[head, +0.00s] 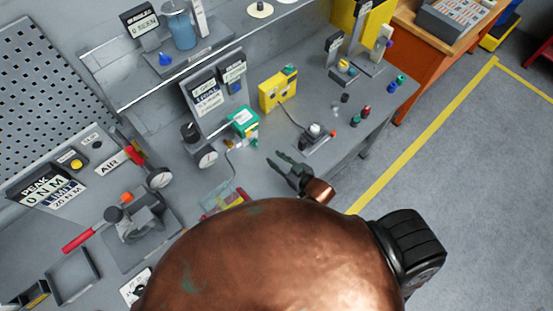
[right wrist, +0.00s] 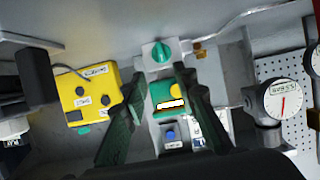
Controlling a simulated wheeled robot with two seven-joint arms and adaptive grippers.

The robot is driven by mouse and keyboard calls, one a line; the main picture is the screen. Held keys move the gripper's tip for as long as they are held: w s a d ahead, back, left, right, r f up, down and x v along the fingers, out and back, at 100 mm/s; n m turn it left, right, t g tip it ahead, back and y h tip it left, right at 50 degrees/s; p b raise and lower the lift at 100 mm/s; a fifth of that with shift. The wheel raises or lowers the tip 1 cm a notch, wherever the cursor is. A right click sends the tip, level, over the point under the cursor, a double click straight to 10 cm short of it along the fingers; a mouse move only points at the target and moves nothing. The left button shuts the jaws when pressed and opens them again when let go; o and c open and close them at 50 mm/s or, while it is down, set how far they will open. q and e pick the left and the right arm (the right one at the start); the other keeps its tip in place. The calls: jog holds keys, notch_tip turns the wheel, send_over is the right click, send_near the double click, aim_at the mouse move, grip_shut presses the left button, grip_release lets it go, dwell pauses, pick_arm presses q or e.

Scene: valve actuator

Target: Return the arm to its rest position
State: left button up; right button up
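My right gripper (head: 277,160) is over the bench near its front middle in the head view, right of the green device (head: 243,121). In the right wrist view its two dark green fingers (right wrist: 156,80) stand apart with nothing held between them. Beyond and between the fingers are a light grey block with a green knob (right wrist: 160,52) and a green device with a yellow round part (right wrist: 170,98). No contact with them can be made out. My copper-coloured arm covers the lower middle of the head view. My left gripper is not in view.
A yellow box (head: 278,91) stands behind the gripper. A dial gauge (head: 208,158) and a red-handled valve unit (head: 135,217) are to the left. Small coloured parts (head: 366,111) lie to the right. The floor (head: 470,190) on the right is clear.

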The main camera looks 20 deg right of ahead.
dwell(0.4)
